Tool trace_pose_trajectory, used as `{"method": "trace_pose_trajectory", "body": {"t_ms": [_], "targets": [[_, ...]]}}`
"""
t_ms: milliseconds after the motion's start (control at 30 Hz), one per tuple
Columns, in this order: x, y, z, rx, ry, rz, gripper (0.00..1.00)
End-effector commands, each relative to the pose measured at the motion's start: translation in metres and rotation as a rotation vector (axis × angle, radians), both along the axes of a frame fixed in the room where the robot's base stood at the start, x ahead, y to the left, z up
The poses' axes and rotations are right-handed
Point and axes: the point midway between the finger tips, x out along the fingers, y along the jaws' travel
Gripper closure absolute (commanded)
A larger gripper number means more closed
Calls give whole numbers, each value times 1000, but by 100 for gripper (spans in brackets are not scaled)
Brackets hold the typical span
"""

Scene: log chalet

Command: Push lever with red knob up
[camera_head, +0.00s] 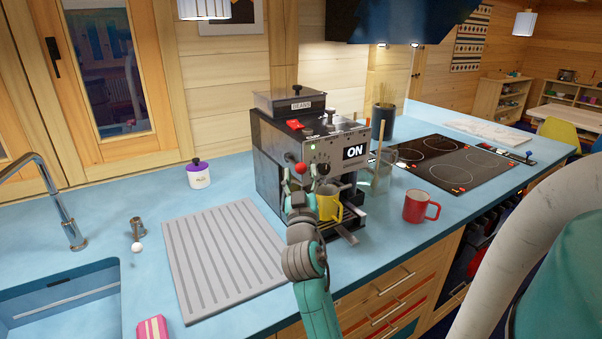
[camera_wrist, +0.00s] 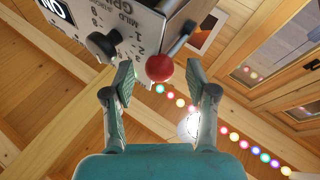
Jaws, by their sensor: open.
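In the head view my gripper (camera_head: 302,190) is just below the knob, partly hiding the machine's front.
A yellow mug (camera_head: 328,207) stands in the machine below the knob, beside my gripper. A red mug (camera_head: 420,206) stands to the right. A grey ribbed mat (camera_head: 222,255) lies to the left. A black dial (camera_wrist: 102,45) is close to my left finger. The machine's display reads ON.

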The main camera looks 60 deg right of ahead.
Motion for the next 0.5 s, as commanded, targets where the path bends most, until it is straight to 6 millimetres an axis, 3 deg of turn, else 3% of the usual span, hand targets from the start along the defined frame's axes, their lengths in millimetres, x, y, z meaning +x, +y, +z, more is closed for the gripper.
{"method": "trace_pose_trajectory", "body": {"t_ms": [467, 500], "targets": [[5, -9, 4, 0, 1, 0, 43], [5, -9, 4, 0, 1, 0, 53]]}}
